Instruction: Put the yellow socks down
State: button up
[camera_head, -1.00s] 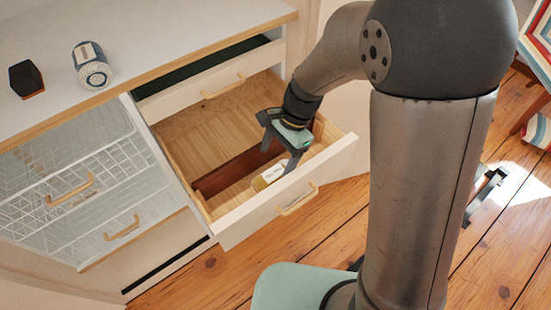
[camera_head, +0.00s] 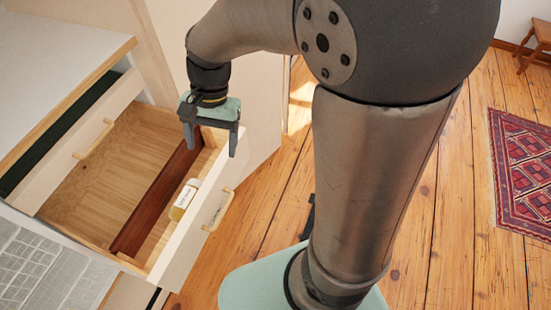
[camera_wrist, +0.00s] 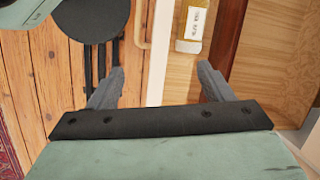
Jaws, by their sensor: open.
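My gripper (camera_head: 211,146) is above the drawer's far front corner, apart from the socks. In the wrist view my gripper (camera_wrist: 160,80) has its fingers spread over the drawer's front edge, with nothing between them.
The red-brown divider (camera_head: 155,200) runs the drawer's length; the wider compartment behind it is empty. Another drawer (camera_head: 70,130) above is slightly open. A white countertop (camera_head: 60,40) is at upper left. Wooden floor (camera_head: 440,200) is clear to the right, with a red rug (camera_head: 522,170).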

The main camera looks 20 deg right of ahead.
jog(key=s+d+f+n+t+h, duration=0.1)
jog(key=s+d+n+t+h, duration=0.1)
jog(key=s+d+n, duration=0.4)
jog(key=s+d, duration=0.4)
jog(key=d, duration=0.2)
jog(key=shift+s+d+h, duration=0.3)
jog(key=shift+s, duration=0.1)
